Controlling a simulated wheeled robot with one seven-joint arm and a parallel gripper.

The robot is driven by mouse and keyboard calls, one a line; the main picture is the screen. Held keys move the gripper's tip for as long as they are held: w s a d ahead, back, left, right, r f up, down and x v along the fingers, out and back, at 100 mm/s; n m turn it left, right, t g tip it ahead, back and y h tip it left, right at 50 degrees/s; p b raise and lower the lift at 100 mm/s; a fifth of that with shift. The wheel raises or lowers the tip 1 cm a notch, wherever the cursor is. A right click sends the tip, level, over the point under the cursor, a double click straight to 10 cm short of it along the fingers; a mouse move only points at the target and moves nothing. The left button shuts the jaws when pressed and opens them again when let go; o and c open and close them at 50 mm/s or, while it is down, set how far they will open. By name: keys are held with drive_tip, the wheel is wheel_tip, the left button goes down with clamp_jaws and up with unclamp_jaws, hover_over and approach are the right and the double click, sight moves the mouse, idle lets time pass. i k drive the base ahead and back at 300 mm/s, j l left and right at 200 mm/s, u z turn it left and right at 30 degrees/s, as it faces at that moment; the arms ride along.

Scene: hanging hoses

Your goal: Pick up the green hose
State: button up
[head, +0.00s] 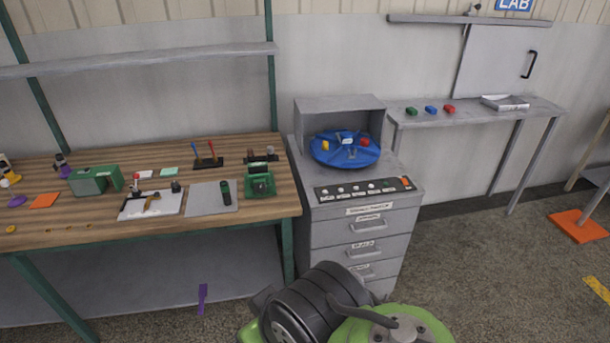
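I see no green hose that I can make out in the head view. The green and black rounded parts at the bottom middle are my own arm. My gripper is not visible in this view, so its fingers and anything in them are hidden.
A wooden workbench (90,210) with tools and small parts stands at the left. A grey drawer cabinet (330,236) with a blue round tray (322,158) stands in the middle. A grey wall table (475,112) is behind right. Grey floor (480,270) is open at the right, beside an orange base (578,227).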

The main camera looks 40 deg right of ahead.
sight(224, 188)
drive_tip(key=z, duration=0.4)
drive_tip(key=i+l+u, duration=0.2)
drive_tip(key=i+u, duration=0.15)
drive_tip(key=i+l+u, duration=0.75)
drive_tip(key=i+l, duration=0.05)
drive_tip(key=i, duration=0.1)
